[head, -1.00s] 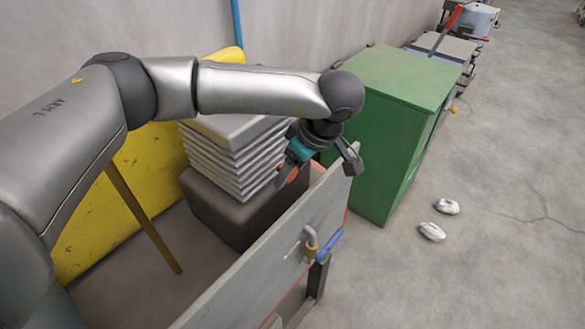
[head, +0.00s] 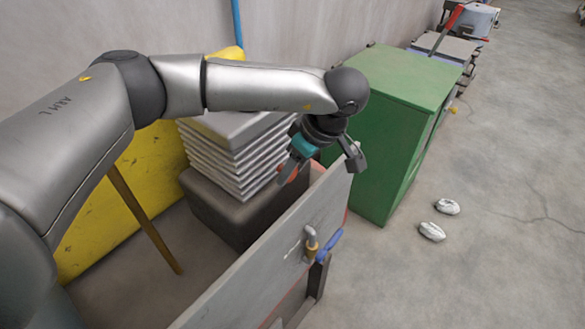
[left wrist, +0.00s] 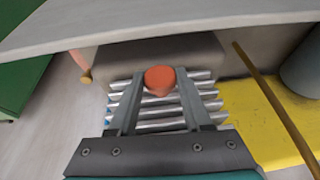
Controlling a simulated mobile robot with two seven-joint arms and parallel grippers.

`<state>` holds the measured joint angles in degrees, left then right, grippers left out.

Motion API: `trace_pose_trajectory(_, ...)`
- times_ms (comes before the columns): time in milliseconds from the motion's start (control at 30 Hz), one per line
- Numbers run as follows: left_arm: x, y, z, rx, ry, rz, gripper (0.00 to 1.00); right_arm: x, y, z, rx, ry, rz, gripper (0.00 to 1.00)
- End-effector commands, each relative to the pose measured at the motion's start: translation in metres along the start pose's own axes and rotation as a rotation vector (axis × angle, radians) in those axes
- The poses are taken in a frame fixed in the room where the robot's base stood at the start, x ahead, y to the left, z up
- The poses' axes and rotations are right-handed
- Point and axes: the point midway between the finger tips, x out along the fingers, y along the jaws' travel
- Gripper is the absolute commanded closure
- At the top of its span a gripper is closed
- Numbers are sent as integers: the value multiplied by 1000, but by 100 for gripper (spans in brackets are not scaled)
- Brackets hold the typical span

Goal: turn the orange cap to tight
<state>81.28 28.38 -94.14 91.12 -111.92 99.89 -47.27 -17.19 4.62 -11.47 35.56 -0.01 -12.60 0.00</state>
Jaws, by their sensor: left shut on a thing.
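The orange cap (left wrist: 160,80) shows in the left wrist view, round and red-orange, between the two finger tips. My left gripper (head: 321,168) is shut on it, with a finger on each side. In the head view the gripper hangs at the far end of the grey panel (head: 268,250). Bits of red-orange show by its fingers there, but the cap is mostly hidden. I cannot read from these frames how tight the cap is. My right gripper is in neither view.
A green cabinet (head: 390,130) stands close right of the gripper. A stack of grey slabs (head: 235,150) on a dark block (head: 220,215) and a yellow panel (head: 150,160) lie to the left. A blue-handled valve (head: 328,245) juts from the grey panel.

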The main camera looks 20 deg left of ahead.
Motion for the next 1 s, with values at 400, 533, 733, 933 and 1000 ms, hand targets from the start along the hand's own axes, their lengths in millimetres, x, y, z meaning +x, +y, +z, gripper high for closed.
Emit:
trace_pose_trajectory(400, 1, 5, 2, 99, 0, -242, 100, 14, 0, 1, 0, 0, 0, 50)
trace_pose_trajectory(533, 1, 6, 2, 127, 0, -310, 100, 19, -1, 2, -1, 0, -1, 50)
trace_pose_trajectory(733, 1, 7, 2, 163, 1, -394, 100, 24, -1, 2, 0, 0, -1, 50)
trace_pose_trajectory(933, 0, 7, 1, 188, 1, -454, 100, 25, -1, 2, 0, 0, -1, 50)
trace_pose_trajectory(1000, 0, 8, 1, 195, 1, -471, 100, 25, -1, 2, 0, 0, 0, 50)
